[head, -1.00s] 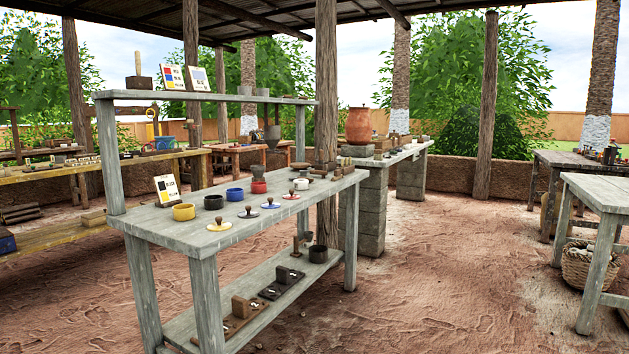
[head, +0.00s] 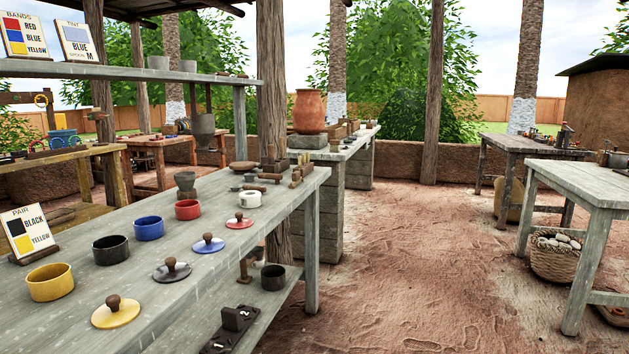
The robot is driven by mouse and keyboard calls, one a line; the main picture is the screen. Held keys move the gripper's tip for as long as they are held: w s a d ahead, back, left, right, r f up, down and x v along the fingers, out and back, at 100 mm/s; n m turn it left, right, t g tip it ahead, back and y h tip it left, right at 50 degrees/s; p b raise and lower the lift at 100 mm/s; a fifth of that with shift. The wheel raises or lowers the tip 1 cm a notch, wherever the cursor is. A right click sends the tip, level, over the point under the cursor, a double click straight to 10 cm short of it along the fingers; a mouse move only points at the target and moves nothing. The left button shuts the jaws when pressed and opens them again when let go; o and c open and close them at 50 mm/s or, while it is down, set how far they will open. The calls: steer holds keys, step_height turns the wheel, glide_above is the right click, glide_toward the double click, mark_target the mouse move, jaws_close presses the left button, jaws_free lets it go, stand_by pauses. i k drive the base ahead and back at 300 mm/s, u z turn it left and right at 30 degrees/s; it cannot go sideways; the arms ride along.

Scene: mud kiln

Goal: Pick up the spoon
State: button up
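I cannot make out a spoon in the head view. A small card (head: 76,41) on the upper shelf shows a blue patch and the word BLUE with an M; its smaller print is hard to read. My gripper is not in the head view.
Bare ground (head: 410,260) lies between.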

mark_target(262, 190)
steer(key=i, duration=1.5)
steer(key=u, duration=0.45)
